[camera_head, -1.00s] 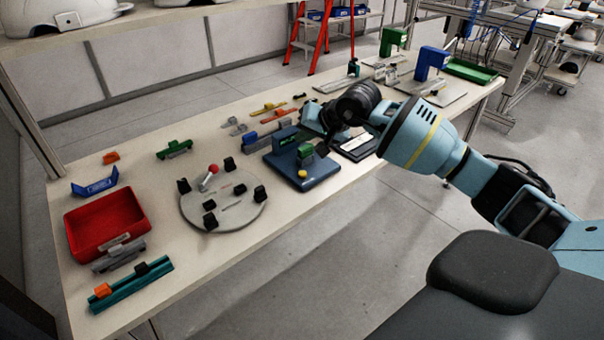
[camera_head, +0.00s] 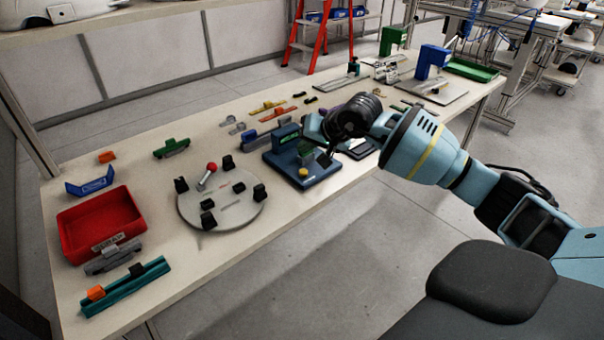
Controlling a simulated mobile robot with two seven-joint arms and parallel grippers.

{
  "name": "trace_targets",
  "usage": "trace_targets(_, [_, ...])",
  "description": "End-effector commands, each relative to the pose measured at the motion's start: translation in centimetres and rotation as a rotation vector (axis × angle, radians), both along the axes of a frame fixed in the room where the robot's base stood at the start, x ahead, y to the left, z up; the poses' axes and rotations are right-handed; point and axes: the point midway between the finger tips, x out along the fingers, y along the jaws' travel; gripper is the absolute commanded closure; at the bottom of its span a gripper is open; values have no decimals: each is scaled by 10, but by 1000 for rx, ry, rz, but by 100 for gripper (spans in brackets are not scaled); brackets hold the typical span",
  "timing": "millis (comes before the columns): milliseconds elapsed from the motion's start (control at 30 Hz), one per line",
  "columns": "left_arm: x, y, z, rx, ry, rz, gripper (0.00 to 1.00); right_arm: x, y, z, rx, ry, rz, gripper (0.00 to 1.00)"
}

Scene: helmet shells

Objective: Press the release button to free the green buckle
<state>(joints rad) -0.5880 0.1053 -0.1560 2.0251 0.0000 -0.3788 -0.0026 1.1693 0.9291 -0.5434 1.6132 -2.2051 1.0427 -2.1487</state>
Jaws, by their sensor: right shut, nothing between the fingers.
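My right gripper (camera_head: 320,137) is shut and empty, above the right side of the fixture near the buckle. Its fingertips are dark and hard to make out, and I cannot tell whether they touch anything. My left gripper is out of view.
A grey round plate (camera_head: 225,208) with black blocks and a red-knobbed lever lies left of the fixture. Further left are a red bin (camera_head: 98,222) and a teal rail (camera_head: 125,287). Small coloured clips lie behind the fixture. Blue (camera_head: 432,60) and green presses stand at the far end.

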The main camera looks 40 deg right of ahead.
Motion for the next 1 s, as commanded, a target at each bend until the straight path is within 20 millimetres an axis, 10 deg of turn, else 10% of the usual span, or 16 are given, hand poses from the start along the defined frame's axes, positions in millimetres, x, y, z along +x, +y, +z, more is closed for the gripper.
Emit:
trace_targets(333, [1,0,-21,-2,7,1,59,0,0,-44,0,3,0,100])
trace_targets(1000, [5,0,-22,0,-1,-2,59,0,0,-46,1,-1,1,100])
